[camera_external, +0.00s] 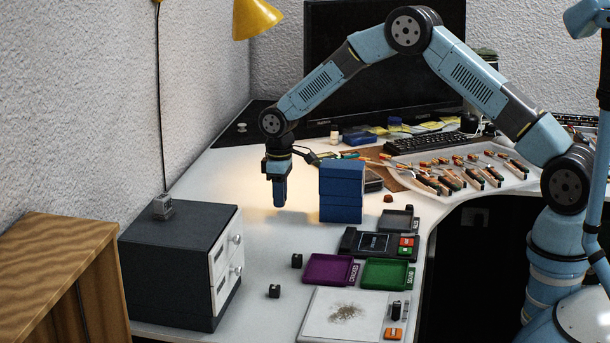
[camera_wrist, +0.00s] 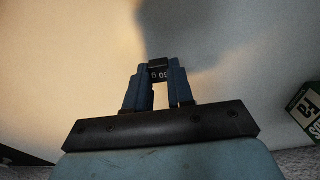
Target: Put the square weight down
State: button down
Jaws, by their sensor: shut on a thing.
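My gripper (camera_external: 279,200) points down over the white desk, left of the blue box stack, in the external view. In the wrist view my gripper (camera_wrist: 158,75) is shut on the square weight (camera_wrist: 158,66), a small dark block with pale marks between the fingertips. The weight cannot be made out in the external view. How far it is from the desk is hard to tell. Two other small black blocks stand on the desk, one nearer the purple tray (camera_external: 297,260) and one closer to the front (camera_external: 274,291).
Blue boxes (camera_external: 341,190) stand right of my gripper. A purple tray (camera_external: 330,284), a green tray (camera_external: 370,286) and a device with a dark screen (camera_external: 373,243) lie in front. A dark drawer cabinet (camera_external: 165,270) stands front left. The desk below my gripper looks clear.

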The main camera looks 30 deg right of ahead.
notch_tip(320, 180, down, 2)
jog(key=shift+f, duration=0.1)
jog(key=c, duration=1)
grip_release()
